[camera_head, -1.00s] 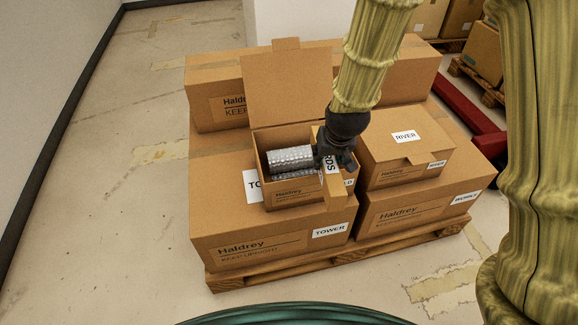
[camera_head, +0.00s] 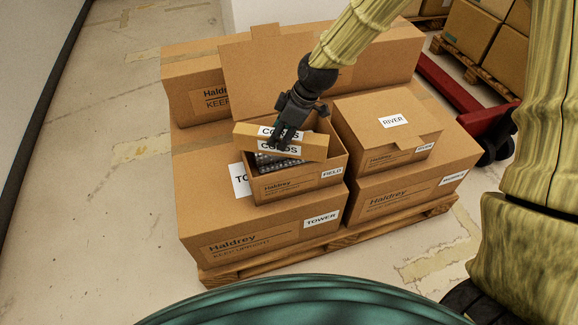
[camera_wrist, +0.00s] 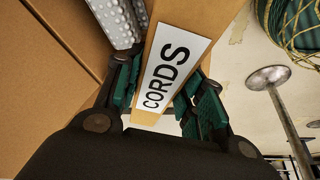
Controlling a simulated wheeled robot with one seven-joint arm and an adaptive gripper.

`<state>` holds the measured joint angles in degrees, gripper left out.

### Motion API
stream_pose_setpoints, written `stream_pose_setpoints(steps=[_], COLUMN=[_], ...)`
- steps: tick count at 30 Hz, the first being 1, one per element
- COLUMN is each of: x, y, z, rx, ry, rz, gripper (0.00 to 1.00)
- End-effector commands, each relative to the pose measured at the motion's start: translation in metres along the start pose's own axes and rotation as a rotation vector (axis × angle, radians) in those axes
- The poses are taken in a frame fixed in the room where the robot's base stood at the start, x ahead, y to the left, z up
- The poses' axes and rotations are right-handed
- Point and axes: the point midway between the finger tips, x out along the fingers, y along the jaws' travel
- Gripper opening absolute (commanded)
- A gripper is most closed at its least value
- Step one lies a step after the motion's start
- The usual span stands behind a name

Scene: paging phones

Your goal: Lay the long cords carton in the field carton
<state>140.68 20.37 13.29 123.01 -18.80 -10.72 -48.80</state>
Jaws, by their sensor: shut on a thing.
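The long cords carton (camera_head: 310,150) is a slim brown box with white CORDS labels. My gripper (camera_head: 284,138) is shut on it and holds it crosswise over the open field carton (camera_head: 298,183). In the wrist view the cords carton (camera_wrist: 185,40) sits between my fingers (camera_wrist: 165,95), its label facing the camera. Whether the cords carton touches the field carton's rim cannot be told.
The closed river carton (camera_head: 375,108) stands close to the right of the field carton. The tower carton (camera_head: 250,245) and another large carton (camera_head: 405,200) lie beneath on a wooden pallet (camera_head: 240,274). A red pallet jack (camera_head: 485,120) is at the right. Floor is clear at left.

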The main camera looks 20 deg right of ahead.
Motion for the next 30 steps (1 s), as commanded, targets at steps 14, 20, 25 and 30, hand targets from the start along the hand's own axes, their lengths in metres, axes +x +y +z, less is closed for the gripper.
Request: stream_pose_setpoints(steps=[14,20,25,30], x=[-0.02,-0.014,0.015,0.047], y=[0.035,0.039,0.038,0.038], z=[0.02,0.028,0.04,0.053], rx=[-0.428,-0.473,-0.473,-0.471], ry=[0.003,0.0,-0.002,-0.001], rz=[-0.177,-0.198,-0.199,-0.199], gripper=[0.04,0.04,0.04,0.04])
